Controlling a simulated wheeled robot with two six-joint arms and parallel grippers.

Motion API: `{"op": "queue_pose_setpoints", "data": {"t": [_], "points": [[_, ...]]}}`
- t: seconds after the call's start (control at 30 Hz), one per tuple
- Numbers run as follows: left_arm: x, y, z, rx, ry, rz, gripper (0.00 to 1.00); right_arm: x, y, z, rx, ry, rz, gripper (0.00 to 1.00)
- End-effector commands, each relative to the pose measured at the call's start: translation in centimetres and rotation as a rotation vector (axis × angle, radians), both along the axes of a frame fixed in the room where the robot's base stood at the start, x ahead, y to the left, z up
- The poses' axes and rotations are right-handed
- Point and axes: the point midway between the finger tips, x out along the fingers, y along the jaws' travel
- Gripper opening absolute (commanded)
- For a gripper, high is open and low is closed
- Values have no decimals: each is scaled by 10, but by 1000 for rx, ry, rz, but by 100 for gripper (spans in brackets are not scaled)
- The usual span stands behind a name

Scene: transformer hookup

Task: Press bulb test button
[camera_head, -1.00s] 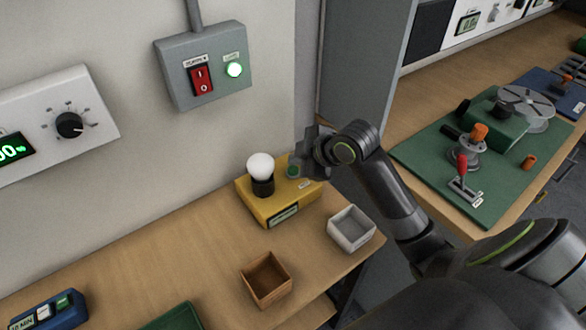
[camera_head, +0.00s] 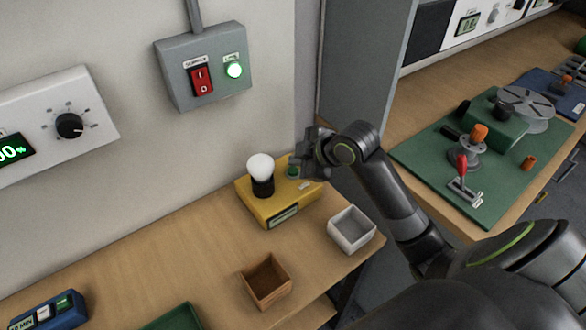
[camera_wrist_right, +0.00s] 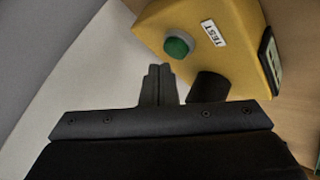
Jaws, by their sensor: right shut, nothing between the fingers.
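The yellow test box (camera_head: 268,214) stands on the wooden bench against the wall and carries a white bulb (camera_head: 261,167) in a black holder, unlit in look. Its green test button (camera_head: 293,171) is on the top, partly hidden by my right gripper (camera_head: 302,172) in the head view. In the right wrist view the green button (camera_wrist_right: 177,46) sits in a grey collar beside a TEST label (camera_wrist_right: 213,35). My right gripper (camera_wrist_right: 158,72) is shut and empty, its tips close to the button but seemingly short of its cap. My left gripper is not in view.
A white open box (camera_head: 351,230) and a brown open box (camera_head: 266,281) stand on the bench in front. A grey wall box (camera_head: 203,66) with a red switch and lit green lamp hangs above. A grey partition (camera_head: 358,60) rises behind my right arm.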

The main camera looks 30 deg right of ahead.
Motion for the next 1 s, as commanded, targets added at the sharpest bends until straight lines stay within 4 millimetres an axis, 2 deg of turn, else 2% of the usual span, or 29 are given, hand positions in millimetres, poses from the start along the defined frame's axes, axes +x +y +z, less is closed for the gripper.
{"op": "queue_pose_setpoints", "data": {"t": [0.57,1.0], "points": [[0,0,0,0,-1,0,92,0,0,0,0,0,0,0],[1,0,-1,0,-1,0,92,0,0,-9,-1,1,-1,0]]}}
